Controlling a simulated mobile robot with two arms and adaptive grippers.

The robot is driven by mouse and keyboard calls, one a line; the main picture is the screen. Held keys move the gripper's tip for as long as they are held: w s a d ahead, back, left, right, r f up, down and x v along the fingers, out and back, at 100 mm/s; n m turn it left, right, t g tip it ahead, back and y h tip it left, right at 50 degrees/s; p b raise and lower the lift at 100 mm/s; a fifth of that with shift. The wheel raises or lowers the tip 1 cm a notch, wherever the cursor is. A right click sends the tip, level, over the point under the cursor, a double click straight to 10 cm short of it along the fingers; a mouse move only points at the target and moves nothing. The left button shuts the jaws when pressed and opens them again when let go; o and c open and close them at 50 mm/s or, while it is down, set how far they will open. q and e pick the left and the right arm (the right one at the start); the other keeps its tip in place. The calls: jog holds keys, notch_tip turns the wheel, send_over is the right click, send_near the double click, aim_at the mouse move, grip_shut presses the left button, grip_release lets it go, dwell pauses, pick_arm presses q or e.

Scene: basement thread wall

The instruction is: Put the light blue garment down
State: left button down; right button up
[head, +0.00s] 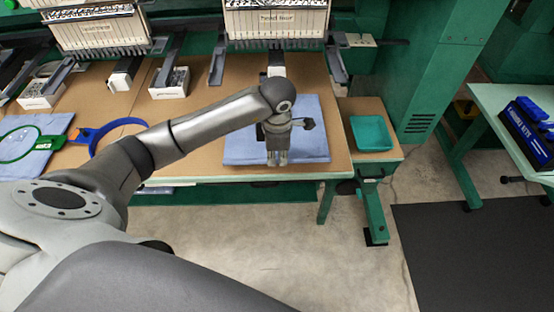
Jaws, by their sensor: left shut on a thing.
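The light blue garment (305,143) is a flat folded piece at the right end of the brown table, under the embroidery machine head. My left gripper (277,158) points down over its middle front and is shut on it; the fingertips reach the garment's near part. The garment looks level and close to the tabletop; I cannot tell whether it touches the table. The arm hides part of its left side. My right gripper is not in view.
The brown table (210,142) holds a blue hoop (88,138), another light blue cloth (22,160) under a green hoop, and small white boxes (168,88). A teal tray (371,133) sits on a lower stand at right. Machine heads (277,22) overhang the back.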

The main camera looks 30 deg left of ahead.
pick_arm(q)
notch_tip(320, 180, down, 2)
jog(key=shift+s+f+p, duration=0.1)
jog(key=shift+f+p, duration=0.05)
jog(key=shift+p, duration=0.3)
jog(key=shift+f, duration=0.15)
jog(key=c, duration=1.5)
grip_release()
notch_tip(320, 180, up, 12)
jog(key=b, duration=0.2)
jog(key=shift+s+d+b, duration=0.3)
jog(key=shift+s, duration=0.15)
